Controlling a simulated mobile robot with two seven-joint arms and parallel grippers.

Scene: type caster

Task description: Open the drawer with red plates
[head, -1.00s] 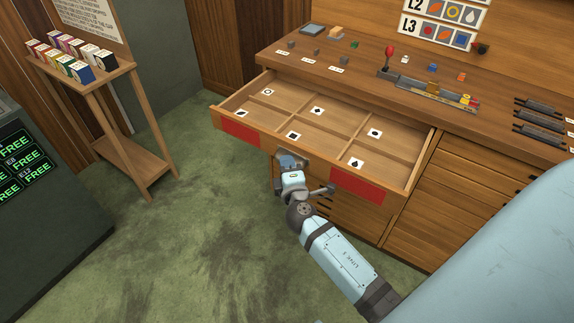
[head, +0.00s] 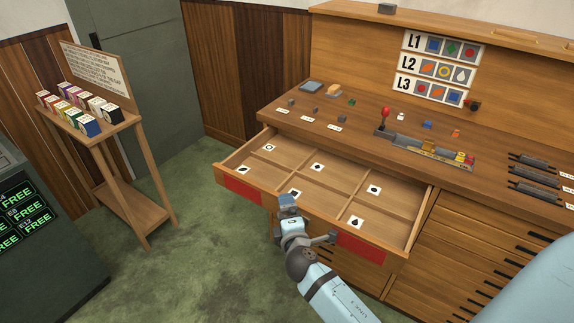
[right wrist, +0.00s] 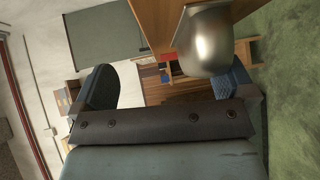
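The drawer with red plates (head: 410,230) stands pulled out of the wooden cabinet in the head view. One red plate (head: 243,189) is at the left of its front, the other (head: 361,248) at the right. Inside are several compartments with white symbol cards. My right gripper (head: 288,201) is at the middle of the drawer's front edge and hides part of it. In the right wrist view its two fingers (right wrist: 168,88) are spread wide, with a rounded metal thing (right wrist: 206,42) ahead, nearer the right finger. I cannot tell whether they touch. My left gripper is not in view.
The cabinet top (head: 365,125) holds small coloured pieces, a red-knobbed lever device (head: 425,150) and dark bars (head: 540,178). A stand with coloured boxes (head: 90,115) is at the left. The green floor (head: 180,235) between is clear.

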